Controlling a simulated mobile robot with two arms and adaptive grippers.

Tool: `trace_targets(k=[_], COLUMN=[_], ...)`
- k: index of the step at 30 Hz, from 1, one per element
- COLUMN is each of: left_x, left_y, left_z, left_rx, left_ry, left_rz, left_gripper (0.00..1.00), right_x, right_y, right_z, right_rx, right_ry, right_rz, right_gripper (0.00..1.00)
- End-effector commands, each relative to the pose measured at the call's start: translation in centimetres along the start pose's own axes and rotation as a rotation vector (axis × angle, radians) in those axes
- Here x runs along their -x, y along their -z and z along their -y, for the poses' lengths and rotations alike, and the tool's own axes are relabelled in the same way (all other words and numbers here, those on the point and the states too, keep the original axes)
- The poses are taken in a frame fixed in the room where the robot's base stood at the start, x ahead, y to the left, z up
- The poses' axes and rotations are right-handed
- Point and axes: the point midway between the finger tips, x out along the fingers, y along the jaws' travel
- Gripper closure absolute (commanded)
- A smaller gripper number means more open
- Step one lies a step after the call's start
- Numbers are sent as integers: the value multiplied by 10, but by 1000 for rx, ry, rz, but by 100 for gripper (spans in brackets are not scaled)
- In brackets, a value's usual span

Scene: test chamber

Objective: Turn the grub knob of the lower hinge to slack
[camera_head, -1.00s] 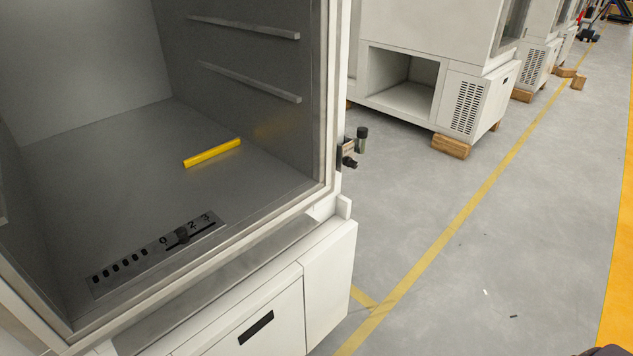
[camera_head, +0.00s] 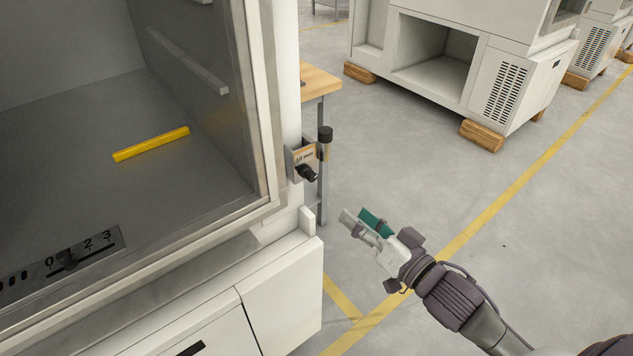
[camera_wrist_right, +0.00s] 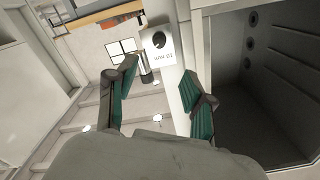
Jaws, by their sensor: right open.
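The lower hinge (camera_head: 303,156) is a small bracket on the chamber's right front post, with a label that seems to read 10 mm. A black grub knob (camera_head: 307,173) sticks out from its front. A dark-capped pin (camera_head: 325,135) stands at its right side. My right gripper (camera_head: 357,217) is open and empty, below and right of the hinge, apart from it. In the right wrist view the knob (camera_wrist_right: 159,40) and the hinge plate (camera_wrist_right: 163,56) show upside down, ahead of the open teal-padded fingers (camera_wrist_right: 157,74). My left gripper is not in view.
The chamber's front frame (camera_head: 262,150) and white lower cabinet (camera_head: 285,285) stand at left. Inside are a yellow bar (camera_head: 151,144) and a numbered slider plate (camera_head: 90,255). A wooden-topped table (camera_head: 318,80) stands behind the hinge.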

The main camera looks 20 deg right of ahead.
Motion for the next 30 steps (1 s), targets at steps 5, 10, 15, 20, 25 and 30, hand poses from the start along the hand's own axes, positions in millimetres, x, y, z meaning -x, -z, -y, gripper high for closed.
trace_targets(k=[5,10,15,20,25,30], left_x=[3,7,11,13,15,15], left_y=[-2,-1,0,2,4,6], left_z=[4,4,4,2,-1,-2], left_rx=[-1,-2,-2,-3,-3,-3], left_ry=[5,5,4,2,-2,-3], left_rz=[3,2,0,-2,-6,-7], left_gripper=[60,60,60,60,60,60], right_x=[-21,-52,-84,-111,-129,-135], right_y=[3,3,3,2,1,0], right_z=[1,1,1,1,0,0], right_rx=[1,2,3,3,2,1], right_ry=[2,1,2,0,-1,0], right_rz=[-4,-3,-3,-1,0,1], right_gripper=[48,48,48,48,48,48])
